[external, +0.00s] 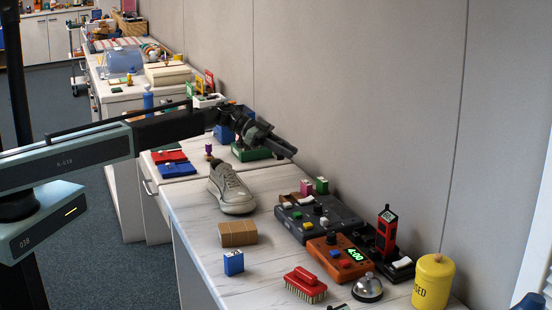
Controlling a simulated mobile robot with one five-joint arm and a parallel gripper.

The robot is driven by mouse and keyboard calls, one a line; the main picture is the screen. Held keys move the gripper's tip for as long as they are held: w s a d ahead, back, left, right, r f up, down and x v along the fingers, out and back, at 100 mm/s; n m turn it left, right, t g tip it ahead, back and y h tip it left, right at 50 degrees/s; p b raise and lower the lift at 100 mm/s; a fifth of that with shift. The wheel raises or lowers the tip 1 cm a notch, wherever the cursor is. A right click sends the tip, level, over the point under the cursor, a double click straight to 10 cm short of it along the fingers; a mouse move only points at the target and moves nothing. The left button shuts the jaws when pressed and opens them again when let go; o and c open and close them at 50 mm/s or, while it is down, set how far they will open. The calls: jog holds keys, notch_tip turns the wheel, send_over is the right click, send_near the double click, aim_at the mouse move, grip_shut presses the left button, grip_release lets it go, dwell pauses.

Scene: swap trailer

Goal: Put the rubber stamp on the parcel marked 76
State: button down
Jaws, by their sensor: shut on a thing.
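My gripper (290,151) is at the end of the arm, above the counter near the wall. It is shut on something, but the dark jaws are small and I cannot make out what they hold. I cannot pick out the rubber stamp for certain; a small purple-topped peg (209,151) stands on the counter left of the gripper. A brown cardboard parcel (238,233) lies on the near counter, in front of the shoe and apart from the gripper. No number can be read on it.
A grey shoe (232,190) stands below my arm. A dark control panel (318,218), an orange clock box (341,258), a red brush (305,285), a bell (367,288) and a yellow canister (433,281) crowd the right. A blue box (233,263) stands near the front edge.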

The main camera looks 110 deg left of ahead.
jog(key=shift+r, duration=0.3)
